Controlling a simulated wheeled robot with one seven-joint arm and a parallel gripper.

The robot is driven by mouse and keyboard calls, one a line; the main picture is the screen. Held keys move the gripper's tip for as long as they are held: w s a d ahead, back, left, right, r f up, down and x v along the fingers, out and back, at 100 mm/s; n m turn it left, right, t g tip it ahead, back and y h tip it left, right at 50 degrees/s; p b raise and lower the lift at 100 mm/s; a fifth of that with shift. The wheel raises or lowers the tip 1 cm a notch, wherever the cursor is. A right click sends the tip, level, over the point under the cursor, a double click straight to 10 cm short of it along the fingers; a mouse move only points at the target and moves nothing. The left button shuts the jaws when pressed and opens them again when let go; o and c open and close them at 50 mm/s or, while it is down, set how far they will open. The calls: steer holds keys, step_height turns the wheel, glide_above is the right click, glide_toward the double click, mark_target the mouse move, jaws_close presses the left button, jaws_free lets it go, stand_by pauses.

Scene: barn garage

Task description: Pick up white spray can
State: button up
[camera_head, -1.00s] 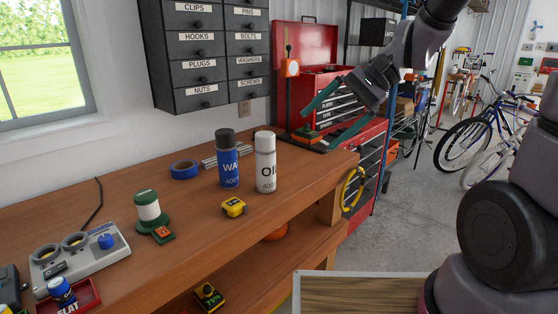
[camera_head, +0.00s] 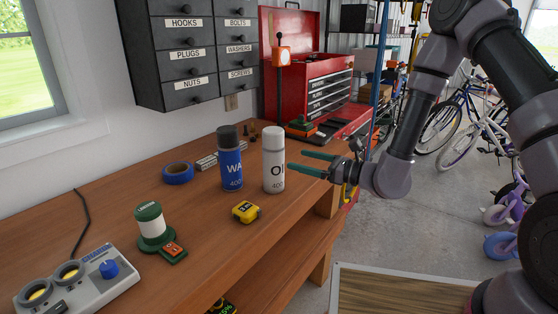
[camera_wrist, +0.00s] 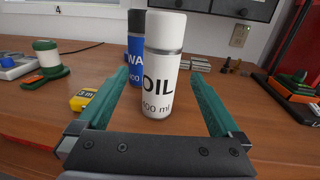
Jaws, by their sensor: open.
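In the wrist view the white can (camera_wrist: 162,75), marked OIL, stands ahead and between the lines of the two open fingers (camera_wrist: 166,90). The fingers are apart and hold nothing. I cannot tell whether the fingertips reach beside the can. The blue can (camera_wrist: 136,60) is partly hidden behind it.
A yellow tape measure (camera_head: 246,211) lies in front of the cans, and a blue tape roll (camera_head: 178,173) lies to their left. A green-and-white spool (camera_head: 151,226) stands further left. Drawers (camera_head: 190,50) hang on the wall behind. A red toolbox (camera_head: 318,85) stands at the back right.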

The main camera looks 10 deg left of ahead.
mark_target(273, 152)
steer(key=x, duration=1)
steer(key=shift+w+a, duration=0.15)
steer(key=shift+w, duration=0.1)
steer(key=shift+c, duration=0.3)
jaws_close()
